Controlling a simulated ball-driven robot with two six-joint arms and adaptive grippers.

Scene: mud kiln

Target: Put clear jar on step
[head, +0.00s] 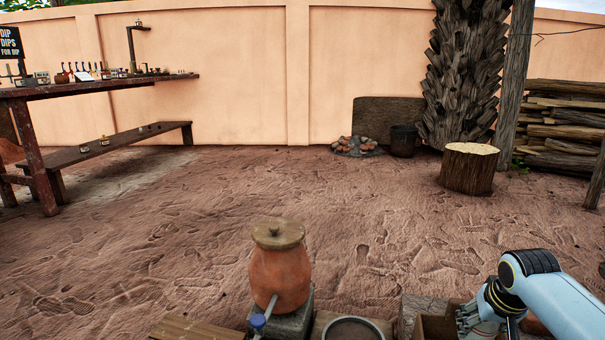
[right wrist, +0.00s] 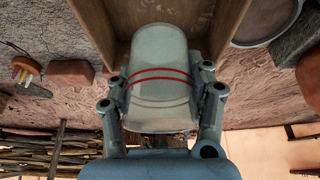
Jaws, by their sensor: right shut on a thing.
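The clear jar (right wrist: 160,70) is a cloudy, see-through jar with two red bands around it. It fills the middle of the right wrist view. My right gripper (right wrist: 160,92) is shut on its sides, one finger on each side. The jar's far end lies within the outline of an open wooden box (right wrist: 110,25); I cannot tell whether it touches the box. In the head view my right gripper (head: 488,310) is at the lower right beside the box (head: 433,326), and the jar is hidden there. No thing shows clearly as the step. My left gripper is out of view.
A lidded clay pot (head: 280,270) stands on a grey block (head: 296,322) at bottom centre. A round pan (head: 353,331) lies right of it. A stump (head: 468,170), a woodpile (head: 565,125) and a long table (head: 90,88) with a bench (head: 110,145) stand farther off. Open sandy ground lies between.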

